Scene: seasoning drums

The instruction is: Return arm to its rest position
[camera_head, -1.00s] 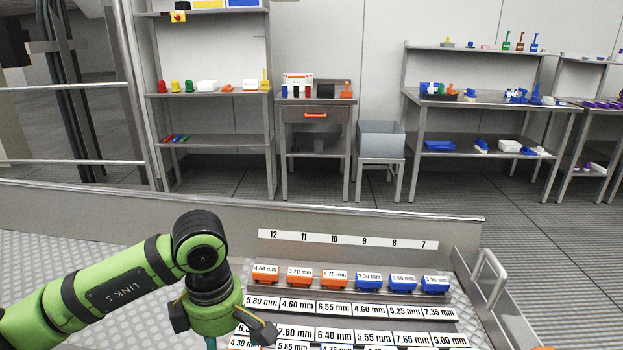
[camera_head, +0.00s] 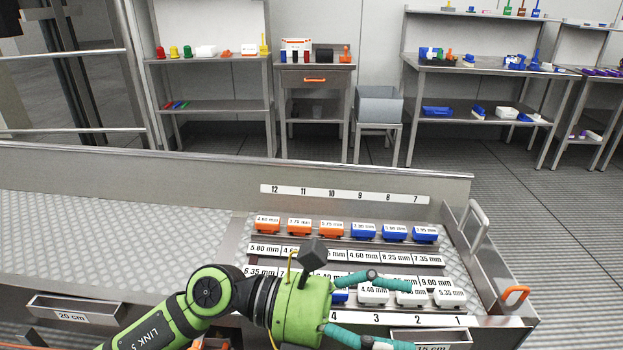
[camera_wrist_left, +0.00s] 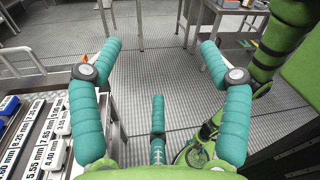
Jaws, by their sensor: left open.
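My left arm (camera_head: 165,325) comes in from the lower left of the head view. Its green and teal left gripper (camera_head: 410,317) points right, over the front part of the labelled rack (camera_head: 240,245). The teal fingers are spread, with nothing between them. In the left wrist view the same gripper (camera_wrist_left: 160,47) is open and empty, with the floor showing between its fingers. The gripper hides some of the rack's labels and front blocks. A green arm link of mine (camera_wrist_left: 280,45) shows at the right of the wrist view. My right gripper is not in view.
Orange blocks (camera_head: 299,228) and blue blocks (camera_head: 395,232) stand in the rack's back row; white blocks (camera_head: 411,297) sit near the fingers. A metal handle (camera_head: 476,222) rises at the rack's right. Shelves and a grey bin (camera_head: 378,106) stand beyond the low wall (camera_head: 120,165).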

